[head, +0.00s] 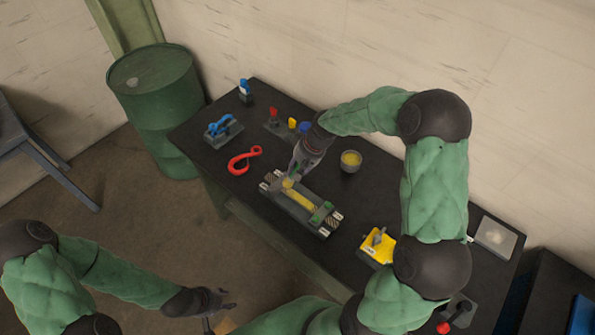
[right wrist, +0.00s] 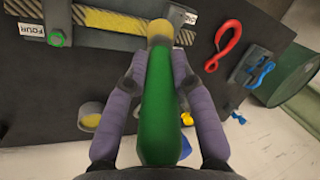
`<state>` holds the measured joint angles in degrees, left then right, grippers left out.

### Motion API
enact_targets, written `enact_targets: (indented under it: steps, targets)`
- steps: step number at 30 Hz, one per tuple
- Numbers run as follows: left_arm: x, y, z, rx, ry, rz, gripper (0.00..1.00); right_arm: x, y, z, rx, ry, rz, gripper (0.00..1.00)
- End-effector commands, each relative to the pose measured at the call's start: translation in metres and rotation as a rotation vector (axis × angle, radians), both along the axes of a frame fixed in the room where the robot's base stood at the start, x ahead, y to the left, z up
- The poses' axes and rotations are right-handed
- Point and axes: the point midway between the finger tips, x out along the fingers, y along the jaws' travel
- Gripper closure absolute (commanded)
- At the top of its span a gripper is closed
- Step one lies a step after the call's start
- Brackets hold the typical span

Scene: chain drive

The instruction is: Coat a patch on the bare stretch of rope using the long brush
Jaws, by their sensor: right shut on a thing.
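The rope fixture (head: 322,228) lies on the dark table, with striped rope (right wrist: 184,38) showing near its end. A yellow stretch (head: 301,199) runs along its middle, also seen in the right wrist view (right wrist: 105,42). My right gripper (right wrist: 157,75) is shut on the long brush's green handle (right wrist: 160,120). The brush's yellowish tip (right wrist: 159,32) overlaps the end of the yellow stretch near the striped rope; I cannot tell whether it touches. A cup of yellow stuff (head: 350,161) stands behind the fixture. My left gripper (head: 229,299) is open and empty, off the table's front side.
A red hook (head: 243,161) and a blue clamp (head: 222,130) lie left of the fixture. A tool stand (head: 277,128) is behind it. A yellow block (head: 377,246) and a grey pad (head: 495,237) are to the right. A green drum (head: 160,110) stands beyond the table's left end.

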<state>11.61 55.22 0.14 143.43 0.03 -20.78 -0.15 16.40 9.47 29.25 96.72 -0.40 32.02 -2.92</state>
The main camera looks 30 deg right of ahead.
Motion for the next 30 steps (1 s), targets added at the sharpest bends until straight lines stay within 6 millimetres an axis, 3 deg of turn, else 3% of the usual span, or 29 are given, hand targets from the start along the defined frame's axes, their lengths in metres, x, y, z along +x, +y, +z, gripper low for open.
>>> enact_targets:
  steps: [30]
  targets:
    - [-0.0001, -0.0001, -0.0049, 0.0, 0.0, 0.0, 0.6, 0.0097, 0.0043, -0.0079, -0.005, 0.0, 0.0, 1.0]
